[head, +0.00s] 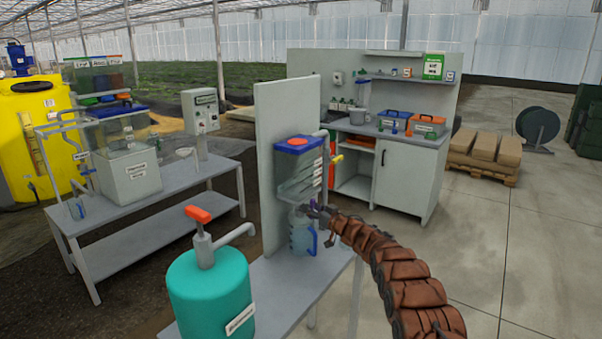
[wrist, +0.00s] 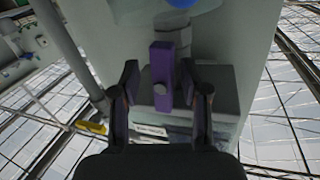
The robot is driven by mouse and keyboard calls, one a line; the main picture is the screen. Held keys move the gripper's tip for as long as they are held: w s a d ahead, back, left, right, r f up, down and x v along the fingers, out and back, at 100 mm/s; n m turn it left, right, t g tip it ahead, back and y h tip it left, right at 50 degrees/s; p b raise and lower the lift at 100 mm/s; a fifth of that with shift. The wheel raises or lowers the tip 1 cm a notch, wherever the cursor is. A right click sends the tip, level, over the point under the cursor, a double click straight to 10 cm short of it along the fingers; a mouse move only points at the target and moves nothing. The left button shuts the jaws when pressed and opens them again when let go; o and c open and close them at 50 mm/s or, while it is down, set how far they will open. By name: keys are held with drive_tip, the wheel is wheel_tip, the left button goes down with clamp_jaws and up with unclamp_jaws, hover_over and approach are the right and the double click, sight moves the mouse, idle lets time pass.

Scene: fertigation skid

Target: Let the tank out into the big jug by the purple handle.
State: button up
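The clear tank (head: 297,176), with a blue lid and red cap, is mounted on the upright grey panel in the head view. The purple handle (wrist: 162,75) is a short upright bar in the wrist view; in the head view it is small beside my gripper (head: 321,212). My gripper (wrist: 160,85) is open, with one finger on each side of the handle and a visible gap on both sides. The big jug (head: 299,235), clear bluish with a blue handle, stands on the bench below the tank. My gripper partly hides the tank's outlet.
A yellow handle (head: 337,158) sits on the pipe right of the tank; it also shows in the wrist view (wrist: 91,128). A teal pump canister (head: 209,292) stands at the bench's near end. The grey panel (head: 275,150) stands behind the tank. Open floor lies to the right.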

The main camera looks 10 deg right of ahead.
drive_tip(key=shift+o, duration=0.2)
drive_tip(key=shift+a, duration=0.1)
drive_tip(key=s+d+b, duration=0.2)
drive_tip(key=s+d, duration=0.3)
idle(0.6)
drive_tip(key=shift+a, duration=0.1)
